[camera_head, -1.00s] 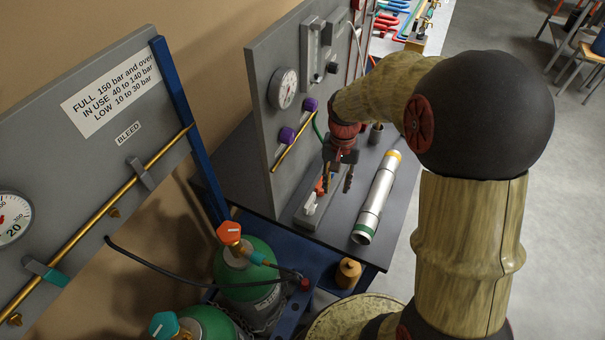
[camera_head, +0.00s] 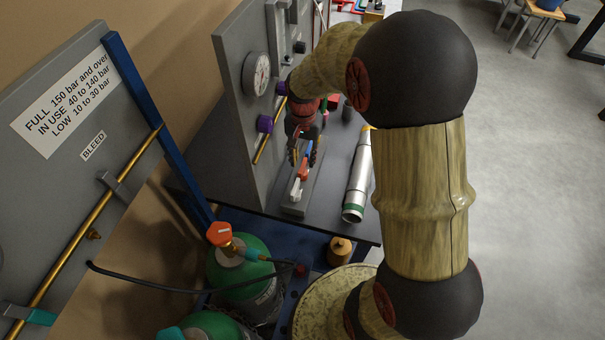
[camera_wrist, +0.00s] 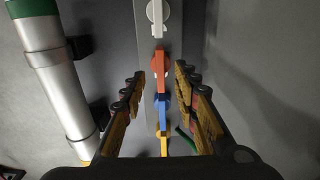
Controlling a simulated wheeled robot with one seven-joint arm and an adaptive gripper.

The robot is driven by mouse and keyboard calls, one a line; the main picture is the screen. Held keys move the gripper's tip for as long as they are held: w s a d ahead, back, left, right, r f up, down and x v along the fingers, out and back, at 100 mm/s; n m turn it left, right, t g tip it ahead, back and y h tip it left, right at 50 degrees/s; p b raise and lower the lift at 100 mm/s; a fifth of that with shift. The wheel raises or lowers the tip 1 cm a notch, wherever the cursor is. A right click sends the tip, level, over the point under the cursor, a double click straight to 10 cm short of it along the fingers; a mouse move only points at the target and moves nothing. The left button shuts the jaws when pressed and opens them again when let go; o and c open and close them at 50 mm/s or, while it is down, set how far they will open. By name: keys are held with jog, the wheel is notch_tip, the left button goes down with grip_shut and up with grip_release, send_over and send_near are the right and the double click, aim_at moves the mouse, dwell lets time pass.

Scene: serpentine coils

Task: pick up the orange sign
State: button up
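The orange piece (camera_wrist: 159,69), which I take for the orange sign, is narrow and stands on a long grey block (camera_wrist: 176,22). It is in a row with a white piece (camera_wrist: 156,20), a blue piece (camera_wrist: 162,110) and a yellow piece (camera_wrist: 164,146). In the head view the orange piece (camera_head: 304,172) shows just below my gripper (camera_head: 304,160). In the wrist view my gripper (camera_wrist: 160,73) is open, with one finger on each side of the row and a gap to the orange piece. I cannot tell the height left between them.
A silver tube (camera_head: 359,180) with green and yellow bands lies right of the block. A grey gauge panel (camera_head: 235,95) with purple knobs (camera_head: 265,123) rises close on the left. Green cylinders (camera_head: 240,262), one with an orange-red handle (camera_head: 219,233), stand in front of the dark bench.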

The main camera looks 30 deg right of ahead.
aim_at(303, 165)
notch_tip(303, 165, down, 4)
jog(key=shift+a+f+b, duration=0.1)
jog(key=shift+f+b, duration=0.15)
jog(key=shift+b, duration=0.45)
jog(key=shift+c, duration=1)
grip_shut()
